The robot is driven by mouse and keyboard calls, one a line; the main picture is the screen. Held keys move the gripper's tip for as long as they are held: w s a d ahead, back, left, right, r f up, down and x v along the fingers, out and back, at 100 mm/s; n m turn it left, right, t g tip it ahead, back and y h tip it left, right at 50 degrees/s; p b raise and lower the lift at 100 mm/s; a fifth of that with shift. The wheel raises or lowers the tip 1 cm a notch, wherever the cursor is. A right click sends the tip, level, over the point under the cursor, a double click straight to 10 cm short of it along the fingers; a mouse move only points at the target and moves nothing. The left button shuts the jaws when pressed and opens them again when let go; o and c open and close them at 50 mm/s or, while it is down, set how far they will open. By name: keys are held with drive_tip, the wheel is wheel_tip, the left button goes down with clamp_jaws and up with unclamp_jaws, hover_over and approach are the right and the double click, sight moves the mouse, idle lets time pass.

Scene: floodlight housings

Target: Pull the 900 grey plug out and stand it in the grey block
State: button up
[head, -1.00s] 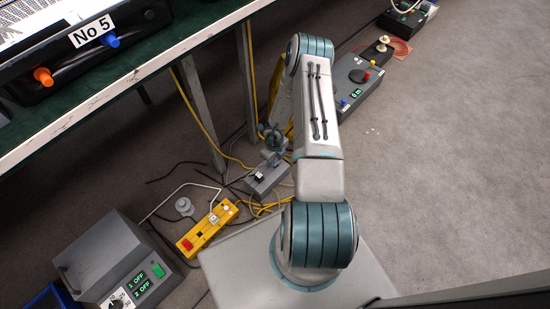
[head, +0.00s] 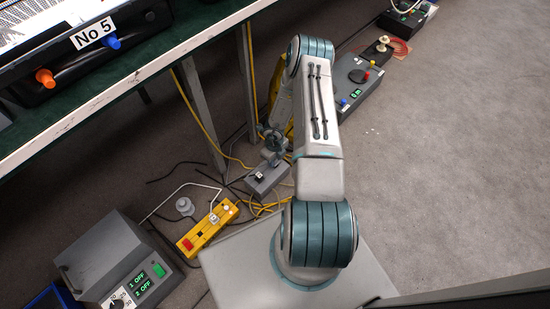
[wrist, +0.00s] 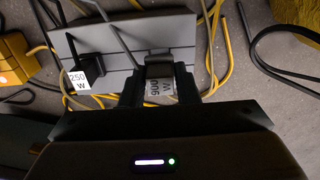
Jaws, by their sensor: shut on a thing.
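The plug labelled 900 W (wrist: 160,88) is between the two dark fingers of my gripper (wrist: 158,86) in the wrist view, and the gripper is shut on it. The grey block (wrist: 150,30) lies on the floor just beyond the plug, with a black plug labelled 250 W (wrist: 90,68) at its left. I cannot tell whether the 900 plug is seated in the block or held over it. In the head view my gripper (head: 273,150) is low over the far end of the grey block (head: 265,182). The 900 plug is hidden there.
A yellow socket strip (head: 207,228) with a red switch lies nearer, left of my base. Yellow and dark cables (wrist: 222,60) run around the block. A table leg (head: 205,115) stands close to the left of my arm. A grey control box (head: 115,262) is at lower left.

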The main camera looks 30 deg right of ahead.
drive_tip(key=shift+f+b, duration=0.8)
drive_tip(key=shift+f, duration=0.35)
idle(0.4)
drive_tip(key=o, duration=1)
drive_tip(key=shift+o, duration=0.2)
drive_tip(key=shift+r+p, duration=3.15)
drive_tip(key=shift+r, duration=0.45)
drive_tip(key=shift+f, duration=0.1)
drive_tip(key=shift+s, duration=0.1)
